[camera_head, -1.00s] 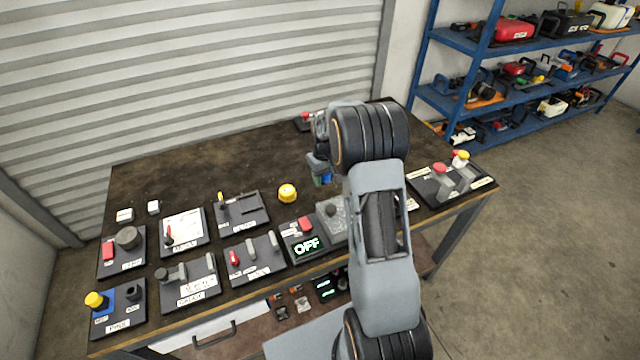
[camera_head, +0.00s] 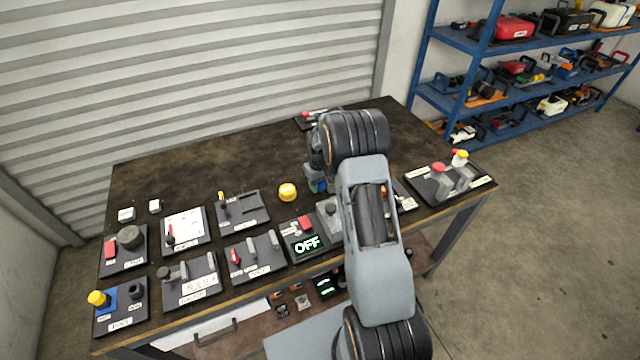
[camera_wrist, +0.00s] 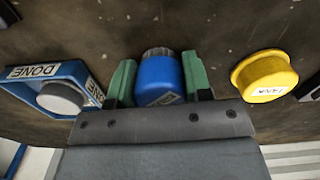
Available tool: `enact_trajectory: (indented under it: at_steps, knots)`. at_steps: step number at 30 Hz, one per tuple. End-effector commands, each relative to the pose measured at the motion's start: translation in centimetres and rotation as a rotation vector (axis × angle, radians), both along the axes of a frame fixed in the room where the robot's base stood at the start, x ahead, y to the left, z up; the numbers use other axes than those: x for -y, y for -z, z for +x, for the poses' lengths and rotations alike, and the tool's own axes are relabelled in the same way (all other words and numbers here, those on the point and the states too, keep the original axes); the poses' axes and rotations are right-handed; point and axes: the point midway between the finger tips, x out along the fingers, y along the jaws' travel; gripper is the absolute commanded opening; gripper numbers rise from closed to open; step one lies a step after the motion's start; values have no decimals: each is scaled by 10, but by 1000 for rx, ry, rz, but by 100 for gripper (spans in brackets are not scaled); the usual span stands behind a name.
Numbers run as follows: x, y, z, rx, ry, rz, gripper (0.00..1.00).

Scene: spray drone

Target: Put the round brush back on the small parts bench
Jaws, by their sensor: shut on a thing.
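My gripper (camera_wrist: 160,82) has its green fingers on either side of a short blue cylinder (camera_wrist: 158,80) with a dark grey ridged end and a white label. I take this to be the round brush, but cannot read its label. In the head view my gripper (camera_head: 317,184) is over the right half of the dark-topped bench (camera_head: 175,182), mostly hidden by my arm. The wrist view shows the bench top (camera_wrist: 215,25) behind the blue piece. Whether the piece touches the bench top is unclear.
A yellow cap (camera_head: 287,192) stands left of my gripper; it also shows in the wrist view (camera_wrist: 264,76). A blue-rimmed holder marked DONE (camera_wrist: 75,72) contains a grey round piece. Several control panels line the bench front. The back left is clear.

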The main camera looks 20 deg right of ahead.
Motion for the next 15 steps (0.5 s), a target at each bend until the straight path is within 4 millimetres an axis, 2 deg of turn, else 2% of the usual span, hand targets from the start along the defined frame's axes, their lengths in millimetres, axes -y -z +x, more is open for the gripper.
enact_trajectory:
  at_steps: [3,4,9,11,15]
  knots:
    - [0,5,0,0,0,0,23]
    - [0,3,0,0,0,0,48]
    - [0,3,0,0,0,0,64]
    - [0,3,0,0,0,0,70]
    - [0,3,0,0,0,0,71]
